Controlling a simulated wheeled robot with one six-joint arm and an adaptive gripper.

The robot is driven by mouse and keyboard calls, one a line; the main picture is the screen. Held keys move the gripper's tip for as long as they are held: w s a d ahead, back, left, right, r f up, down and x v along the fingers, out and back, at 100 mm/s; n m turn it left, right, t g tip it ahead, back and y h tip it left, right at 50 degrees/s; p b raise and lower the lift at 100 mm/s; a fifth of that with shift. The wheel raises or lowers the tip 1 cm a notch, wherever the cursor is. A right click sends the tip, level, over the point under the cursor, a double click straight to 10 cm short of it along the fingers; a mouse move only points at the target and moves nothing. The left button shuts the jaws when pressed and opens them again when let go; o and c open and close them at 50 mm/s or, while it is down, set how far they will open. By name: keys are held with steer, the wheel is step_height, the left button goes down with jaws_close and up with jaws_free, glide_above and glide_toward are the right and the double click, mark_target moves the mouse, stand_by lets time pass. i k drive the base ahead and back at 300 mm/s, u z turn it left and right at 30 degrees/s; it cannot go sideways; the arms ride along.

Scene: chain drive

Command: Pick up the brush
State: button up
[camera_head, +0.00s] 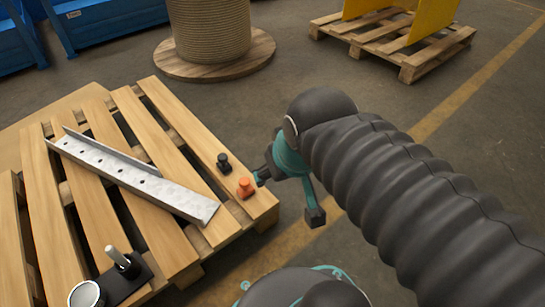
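Nothing in view is clearly recognisable as a brush. A small orange piece (245,187) stands on the right end of the wooden pallet (165,220). A small black piece (223,163) stands just behind it. My gripper (259,177) is at the right edge of the pallet, close beside the orange piece. I cannot tell whether they touch.
A perforated metal angle bar (140,179) lies across the pallet. A black plate with a metal pin (122,269) and a round metal-rimmed part (86,294) are at the front. Behind stand a rope spool (209,30), blue bins (105,17) and another pallet (400,45).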

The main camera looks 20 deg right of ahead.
mark_target(111, 251)
steer(key=u, duration=1.5)
steer(key=k, duration=1.3)
steer(key=z, duration=0.55)
steer(key=i, duration=1.15)
steer(key=u, duration=0.3)
